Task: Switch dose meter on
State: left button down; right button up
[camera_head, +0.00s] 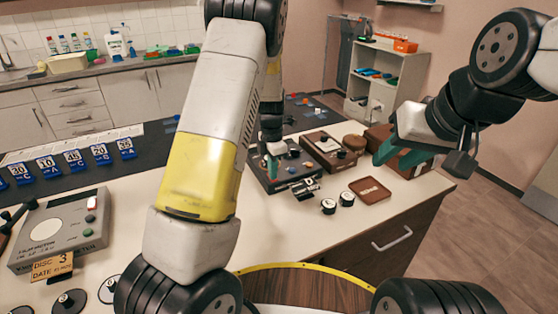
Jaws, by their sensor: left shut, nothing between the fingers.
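A dark box with small knobs (293,173) sits on the white counter, right of centre; it may be the dose meter, but I cannot read a label. My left gripper (272,168) points down at the left part of this box, its green fingers shut and empty. I cannot tell whether the fingertips touch the box, and the switch is not clear. My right gripper (397,163) hangs to the right with its green fingers apart and nothing seen between them.
A brown-and-white instrument (328,149) stands behind the dark box. Two small round weights (338,201) and a brown tray (369,189) lie in front. A grey instrument (62,231) and blue numbered tags (73,160) are at left. A shelf (385,75) stands behind.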

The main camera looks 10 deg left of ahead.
pick_arm(q)
jog(key=shift+s+f, duration=0.1)
jog(key=shift+f, duration=0.2)
jog(key=shift+w+a+r, duration=0.15)
jog(key=shift+w+a, duration=0.3)
jog(key=shift+w, duration=0.25)
jog(key=shift+r, duration=0.15)
